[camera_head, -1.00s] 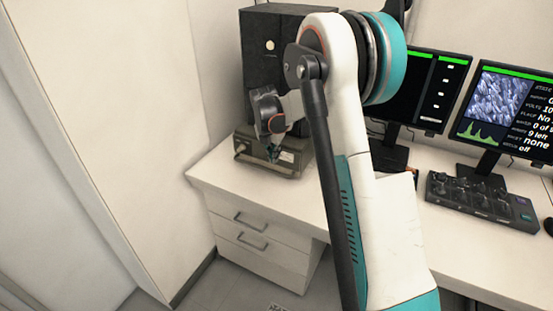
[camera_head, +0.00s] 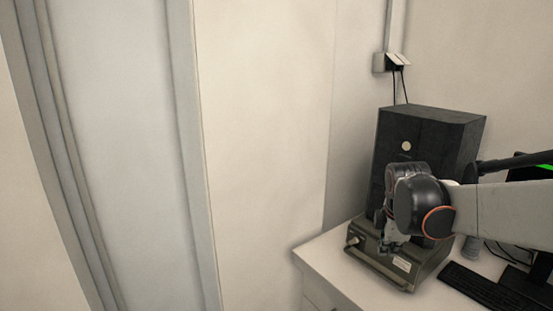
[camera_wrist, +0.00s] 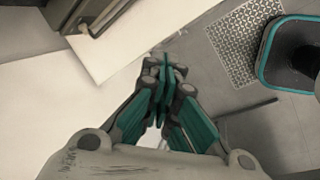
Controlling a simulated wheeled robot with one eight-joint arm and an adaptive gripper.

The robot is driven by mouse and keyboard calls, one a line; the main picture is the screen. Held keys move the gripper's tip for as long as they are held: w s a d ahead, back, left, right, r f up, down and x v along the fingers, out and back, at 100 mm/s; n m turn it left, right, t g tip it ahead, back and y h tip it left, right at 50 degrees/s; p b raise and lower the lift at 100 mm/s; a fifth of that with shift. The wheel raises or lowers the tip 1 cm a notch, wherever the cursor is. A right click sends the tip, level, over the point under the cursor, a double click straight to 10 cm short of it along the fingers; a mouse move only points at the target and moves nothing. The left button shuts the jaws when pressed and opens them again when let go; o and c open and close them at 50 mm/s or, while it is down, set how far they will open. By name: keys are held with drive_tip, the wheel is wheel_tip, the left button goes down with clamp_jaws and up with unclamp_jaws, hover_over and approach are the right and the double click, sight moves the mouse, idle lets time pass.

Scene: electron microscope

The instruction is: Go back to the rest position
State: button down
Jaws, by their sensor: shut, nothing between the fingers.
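My gripper (camera_wrist: 163,75) shows in the wrist view with its teal-padded fingers together and nothing between them. Below it in that view are the edge of the white desk (camera_wrist: 115,60) and the grey floor (camera_wrist: 225,115). In the head view my arm reaches in from the right edge, and my gripper (camera_head: 389,248) hangs in front of the olive-grey instrument box (camera_head: 425,272). The fingertips are small and dark there.
A black cabinet (camera_head: 440,130) stands at the back of the desk (camera_head: 325,262). A keyboard (camera_head: 485,290) lies at the lower right. A wall socket (camera_head: 385,63) with cables is above the cabinet. A floor grate (camera_wrist: 240,45) shows in the wrist view.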

drive_tip(key=s+a+m+t, duration=0.1)
drive_tip(key=s+a+m, duration=0.3)
drive_tip(key=s+m, duration=0.3)
drive_tip(key=s+a+m+t+y, duration=0.1)
drive_tip(key=s+a+m, duration=0.3)
drive_tip(key=s, duration=1.2)
drive_tip(key=m+t, duration=0.1)
drive_tip(key=m, duration=0.3)
drive_tip(key=shift+s+a+r+y, duration=0.15)
drive_tip(key=shift+a+r+y, duration=0.15)
drive_tip(key=shift+r, duration=0.1)
